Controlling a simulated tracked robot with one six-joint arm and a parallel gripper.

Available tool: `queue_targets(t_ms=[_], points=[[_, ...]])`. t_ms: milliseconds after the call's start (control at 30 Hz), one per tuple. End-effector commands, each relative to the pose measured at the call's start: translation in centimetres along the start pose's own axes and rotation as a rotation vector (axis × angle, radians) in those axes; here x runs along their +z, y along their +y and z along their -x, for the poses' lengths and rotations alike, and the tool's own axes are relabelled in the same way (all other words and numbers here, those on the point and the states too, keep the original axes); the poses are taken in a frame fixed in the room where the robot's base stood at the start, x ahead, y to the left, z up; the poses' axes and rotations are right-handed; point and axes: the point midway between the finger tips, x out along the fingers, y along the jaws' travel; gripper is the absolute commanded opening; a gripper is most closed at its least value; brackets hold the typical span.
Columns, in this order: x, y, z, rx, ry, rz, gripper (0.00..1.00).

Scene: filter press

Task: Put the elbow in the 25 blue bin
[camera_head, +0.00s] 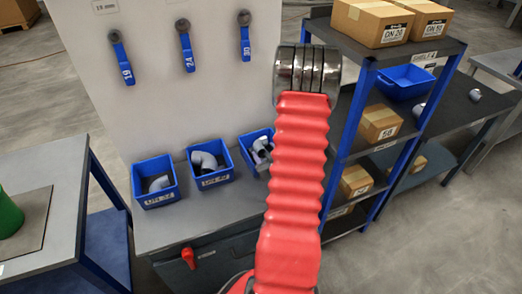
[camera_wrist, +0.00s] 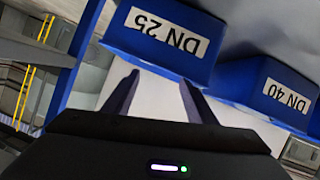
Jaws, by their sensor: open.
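The 25 blue bin (camera_wrist: 152,50) shows its DN 25 label upside down in the wrist view, just beyond my fingertips. In the head view it is the rightmost bin (camera_head: 249,141) on the grey table, partly hidden by my red arm, with pale and dark fittings inside. My gripper (camera_wrist: 158,82) is open, with no part visible between its fingers, only a pale surface behind. The head view hides it behind my arm. A grey elbow (camera_head: 205,161) lies in the middle bin; I cannot tell whether it is the task's elbow.
The DN 40 bin (camera_wrist: 262,88) stands beside the 25 bin. A third blue bin (camera_head: 154,183) stands at the left. Valves with blue handles (camera_head: 186,50) hang on the pale panel behind. A shelf (camera_head: 362,100) with cardboard boxes stands at right. A small grey fitting (camera_head: 475,95) lies on the right bench.

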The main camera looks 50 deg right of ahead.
Motion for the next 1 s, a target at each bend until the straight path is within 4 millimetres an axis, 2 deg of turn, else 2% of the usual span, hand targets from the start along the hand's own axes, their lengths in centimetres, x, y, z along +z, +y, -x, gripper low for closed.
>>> queue_targets(t_ms=[200,400,567,1000], points=[[-0.1,0.1,3.9,0.003,0.002,0.000,0.51],[-0.2,0.1,6.3,0.003,0.004,0.000,0.51],[-0.2,0.1,6.9,0.003,0.005,0.000,0.51],[-0.2,0.1,6.9,0.002,0.005,0.001,0.51]])
